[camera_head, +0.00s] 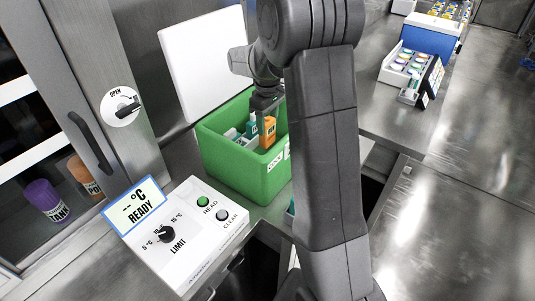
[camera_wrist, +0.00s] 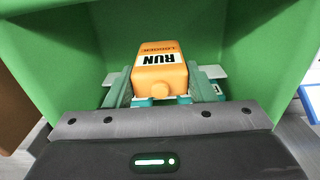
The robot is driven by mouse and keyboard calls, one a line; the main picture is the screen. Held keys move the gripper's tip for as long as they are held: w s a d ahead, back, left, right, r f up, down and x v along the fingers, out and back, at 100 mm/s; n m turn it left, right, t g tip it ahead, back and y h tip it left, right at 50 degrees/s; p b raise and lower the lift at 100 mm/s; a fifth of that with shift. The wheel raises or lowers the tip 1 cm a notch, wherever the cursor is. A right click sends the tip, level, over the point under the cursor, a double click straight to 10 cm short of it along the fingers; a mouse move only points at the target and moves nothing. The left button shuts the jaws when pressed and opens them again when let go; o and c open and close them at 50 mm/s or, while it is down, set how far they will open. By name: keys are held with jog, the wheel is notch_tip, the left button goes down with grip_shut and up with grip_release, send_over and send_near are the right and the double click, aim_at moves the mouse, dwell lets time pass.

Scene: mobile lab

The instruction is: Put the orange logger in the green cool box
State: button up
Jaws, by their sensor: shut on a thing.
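The orange logger (camera_head: 268,131) is inside the opening of the green cool box (camera_head: 232,176), near its right side in the head view. Whether the logger touches the box floor cannot be told. The box's white lid (camera_head: 205,60) stands open behind it.
White and teal items (camera_head: 240,135) lie in the box beside the logger. A white control panel (camera_head: 180,235) with a READY display stands in front. A glass-doored cabinet (camera_head: 50,150) is at the left. A rack of vials (camera_head: 405,65) stands on the right bench.

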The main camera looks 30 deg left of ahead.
aim_at(268, 142)
jog(key=shift+f, duration=4.05)
jog(key=o, duration=1.1)
jog(key=shift+p, duration=0.3)
notch_tip(268, 142, up, 12)
jog(key=shift+r+b, duration=0.15)
jog(key=shift+b, duration=0.15)
